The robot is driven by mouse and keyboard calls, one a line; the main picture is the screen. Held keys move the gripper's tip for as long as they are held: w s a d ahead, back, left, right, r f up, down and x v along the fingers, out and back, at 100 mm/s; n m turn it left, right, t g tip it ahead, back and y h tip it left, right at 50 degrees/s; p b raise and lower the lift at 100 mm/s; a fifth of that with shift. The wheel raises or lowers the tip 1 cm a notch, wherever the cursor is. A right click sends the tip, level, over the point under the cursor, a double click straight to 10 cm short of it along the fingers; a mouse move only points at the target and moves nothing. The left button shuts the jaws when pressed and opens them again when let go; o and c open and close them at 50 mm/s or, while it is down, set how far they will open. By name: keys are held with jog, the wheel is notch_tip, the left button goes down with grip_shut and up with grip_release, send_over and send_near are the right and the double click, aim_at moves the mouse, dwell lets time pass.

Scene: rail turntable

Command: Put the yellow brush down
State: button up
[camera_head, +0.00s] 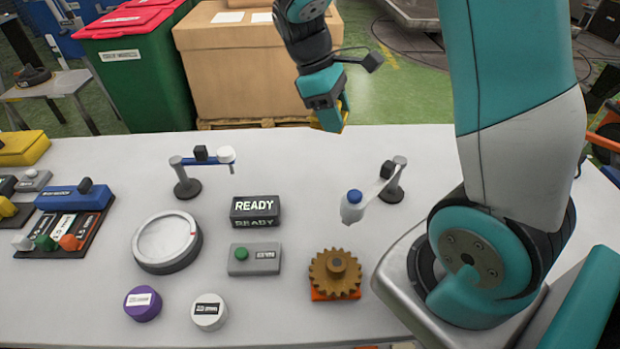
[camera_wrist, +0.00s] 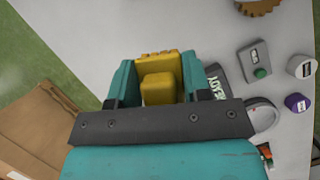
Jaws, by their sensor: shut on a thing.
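My gripper (camera_wrist: 158,85) is shut on the yellow brush (camera_wrist: 159,88), which shows between its two teal fingers in the wrist view. In the head view, my gripper (camera_head: 328,108) hangs near the back edge of the white table (camera_head: 420,150), and only a little of the yellow brush (camera_head: 344,112) shows beside the fingers. The brush appears held above the table; the gap beneath it is hard to judge.
A READY box (camera_head: 255,211), a round dial (camera_head: 167,241), a grey green-button box (camera_head: 254,259) and a brown gear (camera_head: 335,272) stand on the table. Two small arm stands (camera_head: 187,187) (camera_head: 393,192) flank a clear stretch at the back middle.

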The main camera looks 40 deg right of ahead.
aim_at(334, 197)
notch_tip(334, 197, down, 20)
jog(key=shift+w+r+p, duration=0.1)
jog(key=shift+p, duration=0.7)
jog(key=o, duration=0.8)
jog(key=shift+o, duration=0.2)
